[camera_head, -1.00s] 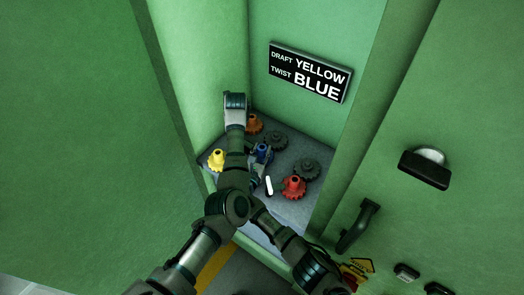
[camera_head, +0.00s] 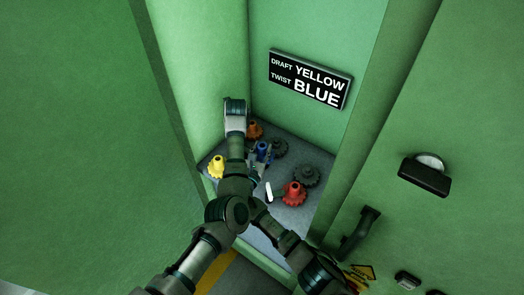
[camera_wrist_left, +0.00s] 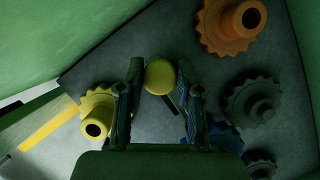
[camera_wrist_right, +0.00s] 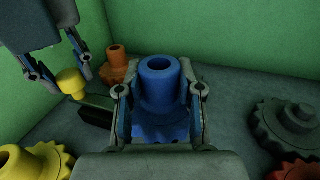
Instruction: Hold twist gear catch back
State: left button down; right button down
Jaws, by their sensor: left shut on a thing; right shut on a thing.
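The blue gear (camera_head: 262,147) stands on the grey shelf among other gears. It has a tall hollow hub, large in the right wrist view (camera_wrist_right: 160,82). My right gripper (camera_wrist_right: 160,100) has its fingers on both sides of this hub and is shut on it. A round yellow knob (camera_wrist_left: 160,76) on a dark bar, seemingly the catch, is between the fingers of my left gripper (camera_wrist_left: 160,95), which is shut on it. The knob also shows at the left of the right wrist view (camera_wrist_right: 70,83). In the head view my left wrist hides the knob.
A yellow gear (camera_head: 217,166), an orange gear (camera_head: 254,130), a red gear (camera_head: 294,193) and dark grey gears (camera_head: 307,175) surround the blue one closely. A sign (camera_head: 310,80) reads DRAFT YELLOW, TWIST BLUE. Green walls (camera_head: 195,70) enclose the shelf. A dark handle (camera_head: 359,234) is at right.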

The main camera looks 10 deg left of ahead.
aim_at(262, 146)
pick_arm(q)
jog(key=shift+f, duration=0.2)
pick_arm(e)
jog(key=shift+r, duration=0.1)
jog(key=shift+r, duration=1.4)
